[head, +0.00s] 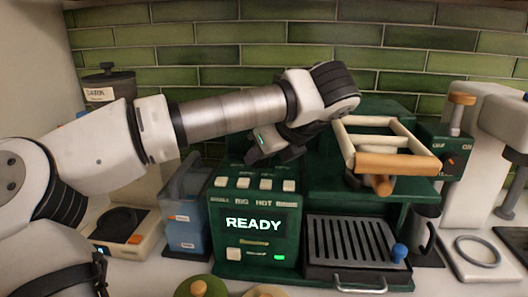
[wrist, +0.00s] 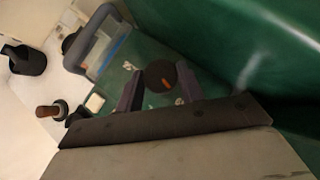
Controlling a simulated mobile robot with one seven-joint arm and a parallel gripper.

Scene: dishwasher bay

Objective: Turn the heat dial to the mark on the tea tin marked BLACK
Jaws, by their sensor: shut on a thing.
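The dial's scale marks are too small or dark to read. I cannot make out a tin marked BLACK in either view.
A blue water tank (head: 185,218) stands left of the machine, whose display (head: 253,223) reads READY. A wooden-railed rack (head: 350,148) and a drip tray (head: 350,240) are to the right. A dark-lidded canister (head: 98,94) with a label, apparently DARK, stands behind my arm.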

